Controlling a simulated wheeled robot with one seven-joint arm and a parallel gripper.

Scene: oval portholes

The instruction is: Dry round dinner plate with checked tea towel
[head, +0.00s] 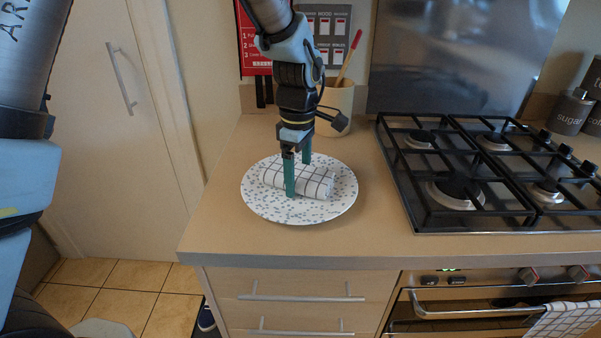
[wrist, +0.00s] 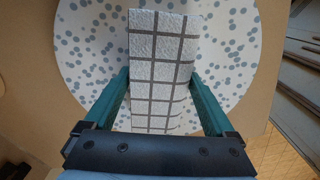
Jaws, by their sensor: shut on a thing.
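A round white dinner plate with blue-grey spots (head: 267,207) lies on the counter left of the hob. It also fills much of the wrist view (wrist: 82,50). A rolled or folded white tea towel with dark checked lines (head: 319,184) lies across the plate's middle. In the wrist view the towel (wrist: 160,70) stands between my two green fingers. My gripper (head: 297,176) points down from above and is shut on the towel, one finger on each side. The towel appears to rest on the plate; its underside is hidden.
A black gas hob (head: 460,180) is close on the right. A utensil pot (head: 338,105) with a red-handled tool stands behind the plate near the wall. Dark canisters (head: 572,112) stand at the far right. Another checked cloth (head: 565,318) hangs on the oven handle. Counter in front of the plate is clear.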

